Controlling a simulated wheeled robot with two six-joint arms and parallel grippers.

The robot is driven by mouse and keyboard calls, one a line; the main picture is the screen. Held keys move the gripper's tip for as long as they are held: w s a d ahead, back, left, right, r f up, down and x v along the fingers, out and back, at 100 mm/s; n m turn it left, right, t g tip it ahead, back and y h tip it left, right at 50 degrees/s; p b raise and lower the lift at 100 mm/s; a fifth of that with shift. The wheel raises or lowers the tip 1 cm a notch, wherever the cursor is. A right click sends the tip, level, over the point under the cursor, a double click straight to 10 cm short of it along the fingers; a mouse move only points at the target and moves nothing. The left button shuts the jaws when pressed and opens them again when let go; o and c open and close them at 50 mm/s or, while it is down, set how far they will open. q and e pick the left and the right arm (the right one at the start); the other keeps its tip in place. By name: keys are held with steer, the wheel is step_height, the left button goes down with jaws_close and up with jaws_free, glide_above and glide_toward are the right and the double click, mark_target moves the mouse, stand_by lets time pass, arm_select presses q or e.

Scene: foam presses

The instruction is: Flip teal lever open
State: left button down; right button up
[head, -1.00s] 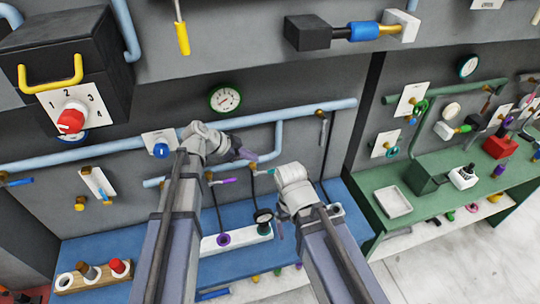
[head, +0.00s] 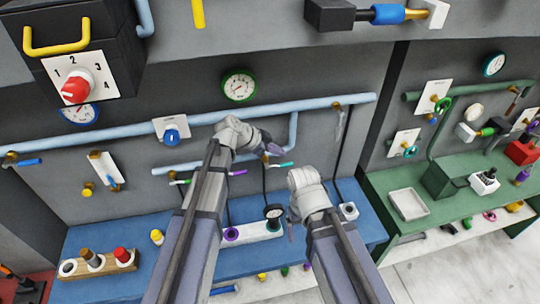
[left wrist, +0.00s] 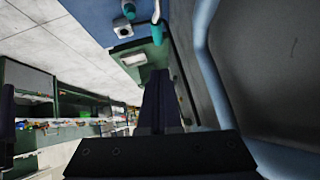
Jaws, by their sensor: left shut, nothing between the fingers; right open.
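The teal lever (head: 281,164) is a small handle on a short brass valve, low on the grey wall panel under the light blue pipe. It points right and lies nearly level. My left gripper (head: 274,150) is shut and empty, just above the teal lever in the head view; I cannot tell whether they touch. In the left wrist view, a teal piece (left wrist: 157,32) shows near the top, and I cannot tell whether it is this lever. My right gripper (head: 291,232) is open and empty, lower, in front of the blue bench.
A blue knob (head: 171,135) and a green-rimmed gauge (head: 239,86) are on the wall.

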mark_target(290, 163)
arm_select(q)
steer(key=shift+w+d+f+b, duration=0.2)
steer(key=shift+w+f+b, duration=0.05)
steer(key=shift+f+b, duration=0.6)
steer(key=shift+w+d+f+b, duration=0.25)
steer(key=shift+f+b, duration=0.4)
steer(key=shift+f, duration=0.35)
steer(key=shift+w+d+f+b, duration=0.15)
steer(key=shift+w+f+b, duration=0.1)
steer(key=shift+f+b, duration=0.6)
steer(key=shift+d+p, duration=0.1)
steer(key=shift+p, duration=0.25)
